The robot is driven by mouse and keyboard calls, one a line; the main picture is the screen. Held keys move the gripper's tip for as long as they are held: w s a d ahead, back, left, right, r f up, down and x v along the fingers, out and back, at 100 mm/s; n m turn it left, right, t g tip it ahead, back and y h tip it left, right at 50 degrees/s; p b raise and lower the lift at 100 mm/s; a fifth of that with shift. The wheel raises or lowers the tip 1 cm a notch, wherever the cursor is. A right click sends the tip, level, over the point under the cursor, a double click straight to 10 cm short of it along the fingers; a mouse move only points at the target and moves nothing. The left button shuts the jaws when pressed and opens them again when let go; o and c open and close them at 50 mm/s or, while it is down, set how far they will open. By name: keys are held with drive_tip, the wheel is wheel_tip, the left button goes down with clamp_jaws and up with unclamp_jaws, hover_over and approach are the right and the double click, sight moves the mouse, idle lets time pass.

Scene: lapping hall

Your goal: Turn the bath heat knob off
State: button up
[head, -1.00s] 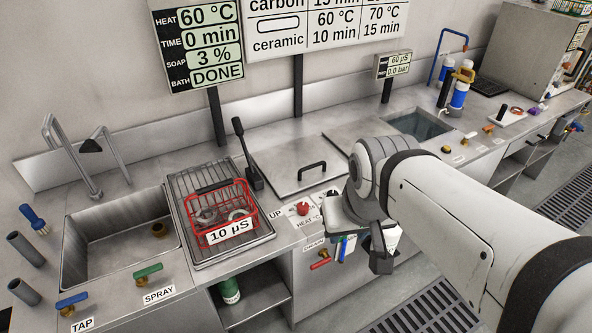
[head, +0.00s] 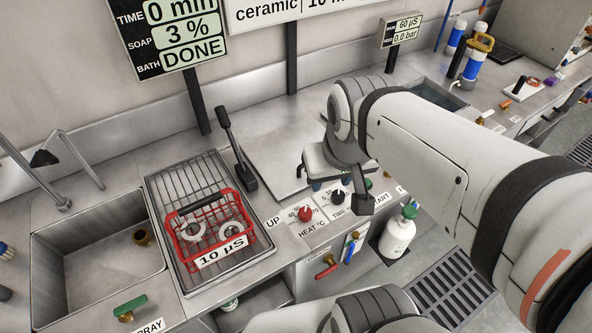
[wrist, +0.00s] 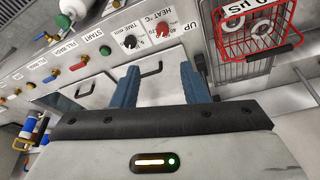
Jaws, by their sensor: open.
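The red bath heat knob (head: 305,214) sits on the counter's front panel over a "HEAT °C" label, with a number scale around it. It also shows in the wrist view (wrist: 163,29), beyond my fingertips. Its exact pointer setting is too small to read. My gripper (wrist: 160,78) is open and empty, its two blue fingers apart and clear of the knob. In the head view my gripper (head: 316,182) is above the counter, behind and near the knobs, partly hidden by my wrist. The black time knob (head: 340,198) is right of the heat knob.
A red wire basket (head: 218,228) with metal rings stands on the rack left of the knobs. A black lever (head: 236,150) rises behind the UP label. The wall display (head: 170,35) reads BATH DONE.

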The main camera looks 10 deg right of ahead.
drive_tip(key=o, duration=0.4)
drive_tip(key=w+f+m+b, duration=0.1)
drive_tip(key=w+f+b, duration=0.1)
drive_tip(key=f, duration=0.2)
drive_tip(key=w+f+m+g+b, duration=0.1)
drive_tip(key=w+f+m+b, duration=0.1)
drive_tip(key=w+f, duration=0.1)
drive_tip(key=w+f+m+b, duration=0.2)
drive_tip(key=f+b, duration=0.1)
drive_tip(key=f, duration=0.1)
drive_tip(key=shift+w+a+f+g, duration=0.25)
drive_tip(key=shift+w+f+g, duration=0.05)
drive_tip(key=shift+w, duration=0.05)
drive_tip(key=m+g+b, duration=0.2)
drive_tip(key=m+b, duration=0.4)
hover_over(305, 212)
wheel_tip(305, 212, down, 13)
drive_tip(key=shift+s+f, duration=0.1)
drive_tip(key=shift+s, duration=0.05)
drive_tip(key=shift+f, duration=0.35)
wheel_tip(305, 212, down, 8)
drive_tip(key=shift+r, duration=0.2)
drive_tip(key=shift+c, duration=0.3)
drive_tip(key=c, duration=1)
